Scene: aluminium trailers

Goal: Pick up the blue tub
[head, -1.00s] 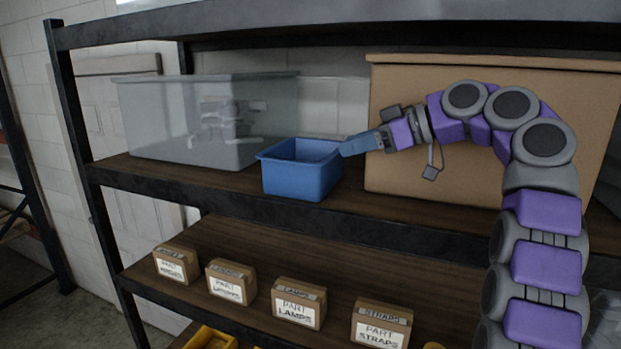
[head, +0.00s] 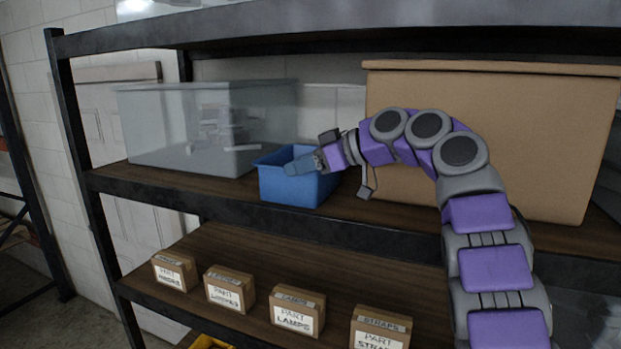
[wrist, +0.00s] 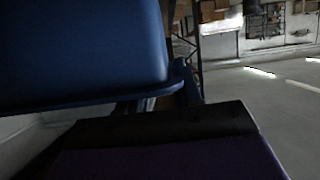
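The blue tub (head: 287,188) stands upright on the upper wooden shelf, near its front edge. My gripper (head: 303,163) reaches in from the right, and its blue-grey fingers overlap the tub's front and right rim in the head view. I cannot tell whether they touch it or whether they are open or shut. In the wrist view the blue tub (wrist: 80,50) fills the upper left, very close, with its rim running across below. My gripper's dark edge and purple body fill the bottom of that view.
A translucent grey bin (head: 205,130) stands close left of the tub. A large cardboard box (head: 520,130) stands behind my arm on the right. Another shelf (head: 330,14) runs overhead. Several small labelled boxes (head: 297,313) line the lower shelf (head: 240,245).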

